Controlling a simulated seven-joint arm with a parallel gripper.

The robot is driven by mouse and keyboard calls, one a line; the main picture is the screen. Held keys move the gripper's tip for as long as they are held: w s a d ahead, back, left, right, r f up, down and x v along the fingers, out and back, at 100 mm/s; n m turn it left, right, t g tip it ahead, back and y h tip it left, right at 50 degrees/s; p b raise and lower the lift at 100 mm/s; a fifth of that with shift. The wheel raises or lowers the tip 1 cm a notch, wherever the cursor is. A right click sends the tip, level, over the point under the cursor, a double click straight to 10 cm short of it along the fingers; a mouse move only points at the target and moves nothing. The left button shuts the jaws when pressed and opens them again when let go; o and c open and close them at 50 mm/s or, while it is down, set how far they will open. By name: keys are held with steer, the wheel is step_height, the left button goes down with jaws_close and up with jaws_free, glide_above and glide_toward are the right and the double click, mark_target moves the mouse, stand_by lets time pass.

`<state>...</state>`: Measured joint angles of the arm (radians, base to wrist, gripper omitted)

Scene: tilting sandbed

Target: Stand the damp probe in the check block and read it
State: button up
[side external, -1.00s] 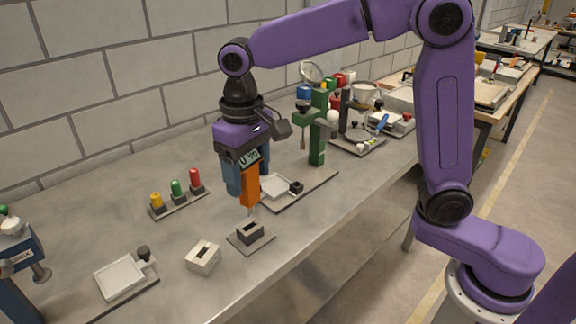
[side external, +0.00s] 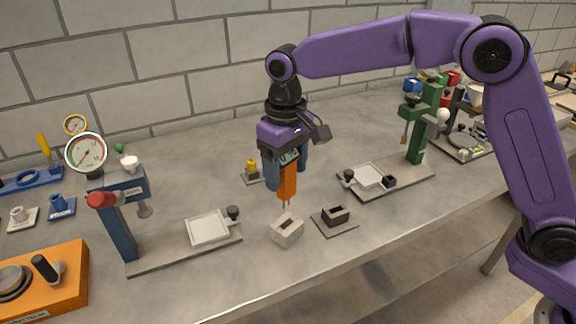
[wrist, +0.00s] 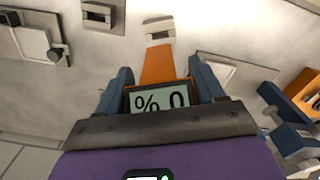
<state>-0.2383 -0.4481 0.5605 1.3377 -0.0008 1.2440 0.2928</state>
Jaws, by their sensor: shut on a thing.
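My gripper (side external: 287,172) is shut on the orange damp probe (side external: 287,185), which hangs upright with its two thin pins down. In the wrist view the probe (wrist: 158,65) has a grey display (wrist: 160,99) showing "% 0". A pale slotted block (side external: 287,232) lies loose on the bench directly under the pins; I cannot tell whether the pins touch it. A dark slotted block (side external: 336,216) on a thin plate stands just to its right. The wrist view shows the pale block (wrist: 159,28) just past the probe's end and the dark block (wrist: 98,14) at its left.
A blue press stand (side external: 118,225) with a white tray (side external: 208,229) stands left. A green stand (side external: 416,140) with another tray (side external: 368,177) stands right. An orange box (side external: 62,290) is at front left. The bench in front of the pale block is clear.

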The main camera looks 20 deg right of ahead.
mark_target(286, 199)
steer(key=shift+f, duration=0.1)
steer(key=shift+f, duration=2.1)
steer(key=shift+f, duration=1.9)
stand_by(0.6)
steer(key=o, duration=1.1)
steer(key=shift+c, duration=0.2)
steer(key=shift+o, duration=0.2)
steer(key=shift+r, duration=0.1)
steer(key=shift+r, duration=3.95)
